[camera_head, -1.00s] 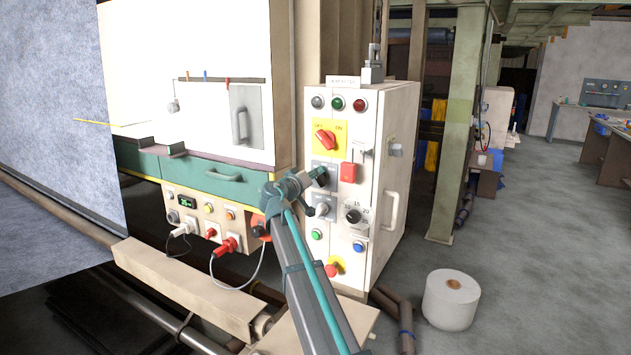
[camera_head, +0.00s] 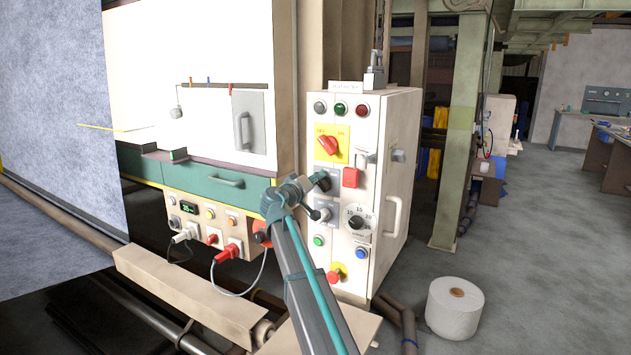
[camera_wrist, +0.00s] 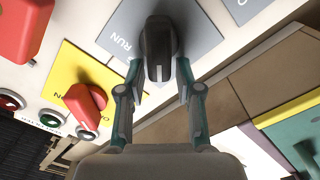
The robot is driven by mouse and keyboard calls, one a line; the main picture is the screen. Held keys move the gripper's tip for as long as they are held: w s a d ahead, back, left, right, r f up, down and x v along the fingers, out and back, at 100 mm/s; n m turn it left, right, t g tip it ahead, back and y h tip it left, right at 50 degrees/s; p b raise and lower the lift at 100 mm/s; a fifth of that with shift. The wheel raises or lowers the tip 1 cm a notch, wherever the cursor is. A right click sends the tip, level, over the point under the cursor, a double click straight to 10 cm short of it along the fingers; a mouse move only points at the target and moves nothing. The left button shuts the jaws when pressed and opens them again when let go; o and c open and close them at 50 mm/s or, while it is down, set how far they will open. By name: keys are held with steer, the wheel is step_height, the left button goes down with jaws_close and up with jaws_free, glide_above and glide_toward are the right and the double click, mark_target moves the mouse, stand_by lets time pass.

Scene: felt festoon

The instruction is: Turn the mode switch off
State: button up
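The control cabinet (camera_head: 385,243) has a grey plate with a dark knob (camera_head: 322,182), which I take to be the mode switch. In the wrist view this dark knob (camera_wrist: 160,50) sits on a grey plate (camera_wrist: 205,38) lettered RUN and points roughly up and down the picture. My gripper (camera_wrist: 159,72) is open, with one finger on each side of the knob. Narrow gaps seem to show, and contact is unclear. In the head view my gripper (camera_head: 312,186) reaches the plate from the left and partly covers it.
A red rotary switch on a yellow plate (camera_head: 328,146) is above, and a red block (camera_head: 351,177) sits to the right. A lever (camera_head: 323,214) and a numbered dial (camera_head: 356,221) are below. A socket box with plugged cables (camera_head: 207,229) is at left. A white roll (camera_head: 454,308) stands on the floor.

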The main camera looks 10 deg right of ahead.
steer(key=shift+o, duration=0.5)
steer(key=v, duration=1.2)
